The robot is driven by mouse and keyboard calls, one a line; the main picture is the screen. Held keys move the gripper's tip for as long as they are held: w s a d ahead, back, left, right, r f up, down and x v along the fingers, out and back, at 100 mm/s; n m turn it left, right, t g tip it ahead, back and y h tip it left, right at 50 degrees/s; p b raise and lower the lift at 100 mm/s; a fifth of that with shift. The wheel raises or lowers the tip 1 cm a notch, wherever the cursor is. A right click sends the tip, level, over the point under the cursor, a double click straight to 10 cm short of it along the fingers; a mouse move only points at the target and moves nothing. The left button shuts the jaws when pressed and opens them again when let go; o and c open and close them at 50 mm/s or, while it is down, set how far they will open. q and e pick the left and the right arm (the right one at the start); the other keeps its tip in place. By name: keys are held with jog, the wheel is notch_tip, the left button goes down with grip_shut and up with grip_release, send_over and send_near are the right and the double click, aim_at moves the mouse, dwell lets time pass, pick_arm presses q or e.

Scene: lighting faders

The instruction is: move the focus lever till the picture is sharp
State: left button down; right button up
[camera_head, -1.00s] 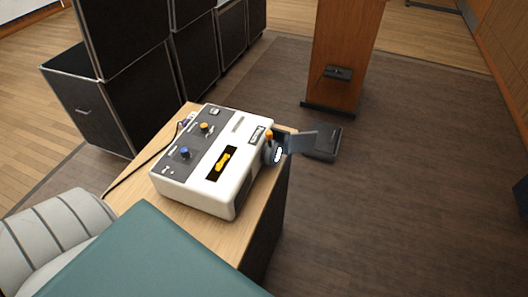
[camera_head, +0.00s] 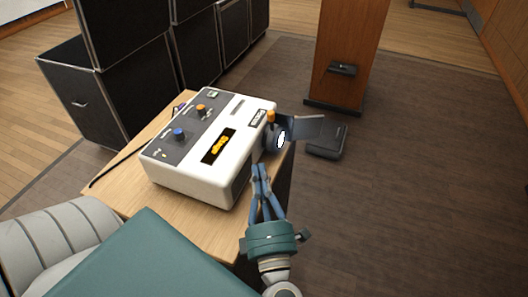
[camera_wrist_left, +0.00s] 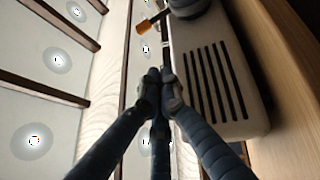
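A white projector-like box (camera_head: 192,177) with a dark control panel stands on a wooden table. Its round lens (camera_head: 275,139) sticks out at the right side. The orange-tipped focus lever (camera_head: 270,116) stands up at the lens; it also shows in the left wrist view (camera_wrist_left: 147,25). An orange picture (camera_head: 218,146) glows in the box's black window, too small to judge its sharpness. My left gripper (camera_head: 260,167) is beside the box's right front corner, below the lens and apart from the lever. Its fingertips (camera_wrist_left: 160,78) are together with nothing visible between them. My right gripper is out of view.
A blue knob (camera_head: 179,133) and an orange knob (camera_head: 200,110) sit on the panel. A grey flap (camera_head: 302,126) stands out beside the lens. Black cases (camera_head: 118,50) are behind left. A wooden lectern (camera_head: 349,40) stands behind right. The floor at right is open.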

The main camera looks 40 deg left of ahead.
aim_at(271, 121)
pick_arm(q)
jog(key=p+x, duration=0.1)
jog(key=x, duration=0.3)
jog(key=p+x, duration=0.1)
jog(key=x, duration=0.4)
jog(key=shift+d+r, duration=0.15)
jog(key=shift+r, duration=0.1)
jog(key=shift+w+r+p, duration=0.2)
jog(key=shift+w+p, duration=0.45)
jog(key=shift+w, duration=1.4)
jog(key=shift+w+r+m+h+p, duration=0.3)
jog(key=shift+w+p, duration=0.3)
jog(key=shift+p, duration=0.55)
